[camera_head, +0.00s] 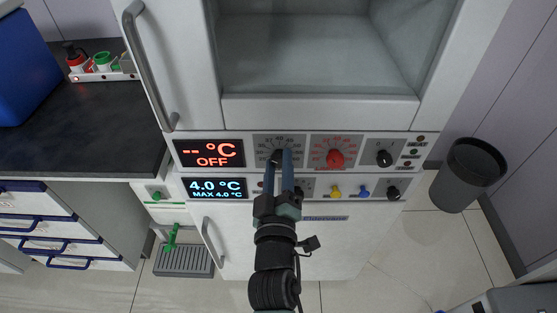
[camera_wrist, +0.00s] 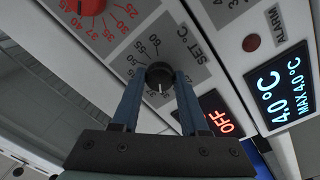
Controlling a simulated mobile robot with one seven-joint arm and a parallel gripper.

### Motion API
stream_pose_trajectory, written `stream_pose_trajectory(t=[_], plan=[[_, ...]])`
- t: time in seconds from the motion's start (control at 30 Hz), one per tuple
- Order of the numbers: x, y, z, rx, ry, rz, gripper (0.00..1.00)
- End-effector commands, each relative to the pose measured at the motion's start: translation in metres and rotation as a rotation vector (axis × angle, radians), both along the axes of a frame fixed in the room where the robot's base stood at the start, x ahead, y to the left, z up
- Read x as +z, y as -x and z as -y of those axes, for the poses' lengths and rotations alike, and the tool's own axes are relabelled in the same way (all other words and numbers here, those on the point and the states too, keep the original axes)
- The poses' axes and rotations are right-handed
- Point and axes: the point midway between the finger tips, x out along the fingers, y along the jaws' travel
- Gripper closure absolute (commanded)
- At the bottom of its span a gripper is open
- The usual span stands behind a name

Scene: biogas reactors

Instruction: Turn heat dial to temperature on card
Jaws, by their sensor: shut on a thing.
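The black heat dial (camera_wrist: 159,76), marked SET °C, sits on a grey scale plate (camera_head: 264,141) on the machine's front panel. The fingers of my gripper (camera_head: 280,156) are shut on the dial, one on each side, as the wrist view shows. In the head view the fingers hide most of the dial. The dial's white mark points toward my gripper in the wrist view; the number it meets is too small to read surely. The red display (camera_head: 209,153) beside it reads "-- °C OFF". I cannot make out a card with a temperature.
A red dial (camera_head: 335,158) and a black knob (camera_head: 384,158) are to the right. Below is a blue display (camera_head: 216,188) reading 4.0 °C, with small yellow (camera_head: 336,191) and blue (camera_head: 364,191) knobs. A door handle (camera_head: 149,66) sticks out upper left. A black bin (camera_head: 468,174) stands right.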

Motion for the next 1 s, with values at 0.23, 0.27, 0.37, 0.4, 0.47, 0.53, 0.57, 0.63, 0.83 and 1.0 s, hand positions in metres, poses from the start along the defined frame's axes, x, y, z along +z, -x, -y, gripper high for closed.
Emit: stream_pose_trajectory(t=[0.23,0.27,0.37,0.4,0.47,0.53,0.57,0.63,0.83,1.0], plan=[[-0.0006,0.0002,0.0004,-0.001,0.056,-0.002,1.00],[-0.0007,0.0002,0.0004,-0.001,0.059,-0.002,1.00],[-0.0009,0.0002,0.0004,-0.001,0.064,-0.001,1.00],[-0.0010,0.0002,0.0004,-0.001,0.065,-0.001,1.00],[-0.0011,0.0002,0.0004,-0.001,0.065,-0.001,1.00],[-0.0011,0.0002,0.0004,-0.001,0.065,-0.001,1.00],[-0.0011,0.0002,0.0004,-0.001,0.064,-0.001,1.00],[-0.0011,0.0002,0.0004,-0.001,0.064,-0.001,1.00],[-0.0010,0.0002,0.0003,0.000,0.063,-0.001,0.29],[-0.0006,0.0001,0.0002,0.000,0.063,-0.001,0.26]])
